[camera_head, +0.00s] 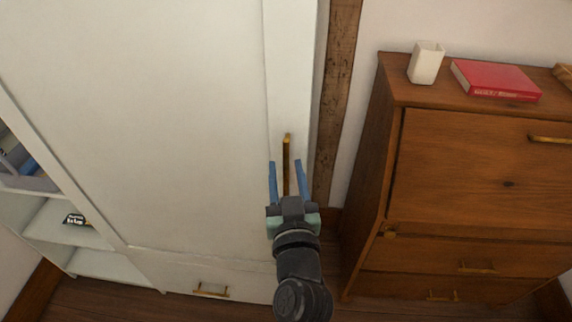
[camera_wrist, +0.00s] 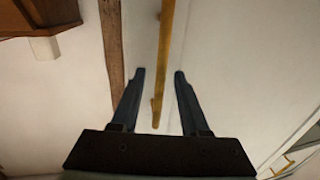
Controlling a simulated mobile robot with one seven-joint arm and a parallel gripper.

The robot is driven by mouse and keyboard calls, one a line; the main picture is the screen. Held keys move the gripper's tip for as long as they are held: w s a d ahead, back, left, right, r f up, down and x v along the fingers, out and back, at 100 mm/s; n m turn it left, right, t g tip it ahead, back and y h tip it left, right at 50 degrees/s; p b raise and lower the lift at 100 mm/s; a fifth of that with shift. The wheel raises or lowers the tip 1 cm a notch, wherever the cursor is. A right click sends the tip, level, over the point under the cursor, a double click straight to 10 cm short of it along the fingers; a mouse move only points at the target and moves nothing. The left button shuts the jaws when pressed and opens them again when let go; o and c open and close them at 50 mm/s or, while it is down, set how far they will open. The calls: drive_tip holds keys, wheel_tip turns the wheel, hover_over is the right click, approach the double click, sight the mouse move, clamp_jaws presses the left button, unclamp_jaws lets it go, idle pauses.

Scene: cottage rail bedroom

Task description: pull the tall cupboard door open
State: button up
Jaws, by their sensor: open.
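The tall white cupboard door (camera_head: 150,110) fills the left and middle of the head view and looks shut. Its vertical brass handle (camera_head: 287,155) is near the door's right edge. My gripper (camera_head: 287,165) is open, with its two blue fingers on either side of the handle's lower part in the head view. In the wrist view the handle (camera_wrist: 163,70) runs down between the open fingertips (camera_wrist: 160,74). Its lower end shows between the fingers. I cannot tell how deep the handle sits between them, and I see no finger touching it.
A wooden dresser (camera_head: 480,180) stands close on the right, bearing a white cup (camera_head: 426,62) and a red book (camera_head: 496,80). A wooden post (camera_head: 338,100) stands between dresser and cupboard. Open white shelves (camera_head: 60,225) are at the left. A drawer with a brass handle (camera_head: 211,290) lies below the door.

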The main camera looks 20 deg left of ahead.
drive_tip(key=shift+w+a, duration=0.15)
drive_tip(key=shift+w, duration=0.05)
clamp_jaws()
idle(1.4)
